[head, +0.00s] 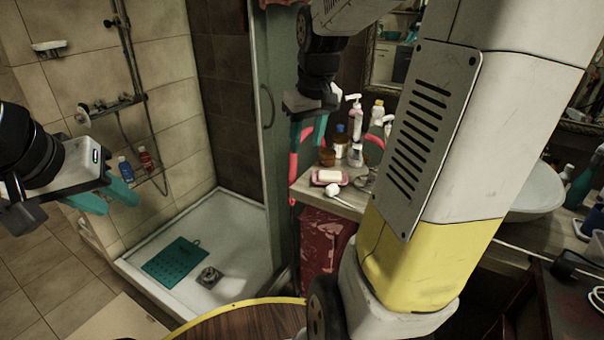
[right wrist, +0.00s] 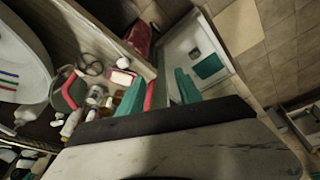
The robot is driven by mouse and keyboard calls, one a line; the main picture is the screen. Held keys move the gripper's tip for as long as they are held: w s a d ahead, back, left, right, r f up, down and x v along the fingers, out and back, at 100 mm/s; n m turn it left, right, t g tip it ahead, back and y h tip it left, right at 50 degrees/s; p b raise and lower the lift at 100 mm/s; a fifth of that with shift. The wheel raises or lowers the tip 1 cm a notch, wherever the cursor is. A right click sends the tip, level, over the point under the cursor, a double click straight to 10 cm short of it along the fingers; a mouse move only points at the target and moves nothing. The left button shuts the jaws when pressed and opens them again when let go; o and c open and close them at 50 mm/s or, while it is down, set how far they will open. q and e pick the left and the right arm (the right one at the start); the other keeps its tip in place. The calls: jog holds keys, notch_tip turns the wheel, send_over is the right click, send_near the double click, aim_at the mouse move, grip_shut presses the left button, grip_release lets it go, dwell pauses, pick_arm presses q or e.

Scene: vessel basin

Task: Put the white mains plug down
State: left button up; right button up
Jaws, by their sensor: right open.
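I cannot make out a white mains plug for certain in either view.
The counter (head: 345,199) holds a pink soap dish (head: 317,180) with white soap, several bottles and a pump bottle (head: 355,118). A shower tray (head: 225,225) with a green mat (head: 176,262) lies left. A round wooden top (head: 245,322) is in front. A basin (head: 535,195) stands right.

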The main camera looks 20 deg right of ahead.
jog(key=w+d+f+g, duration=0.2)
jog(key=w+d+f, duration=0.6)
jog(key=w+f, duration=0.1)
jog(key=n+g, duration=0.1)
send_over(332, 186)
notch_tip(332, 186, down, 8)
jog(key=shift+s+d, duration=0.15)
notch_tip(332, 186, down, 3)
jog(key=shift+r, duration=0.2)
notch_tip(332, 186, down, 6)
jog(key=shift+r, duration=0.2)
grip_shut()
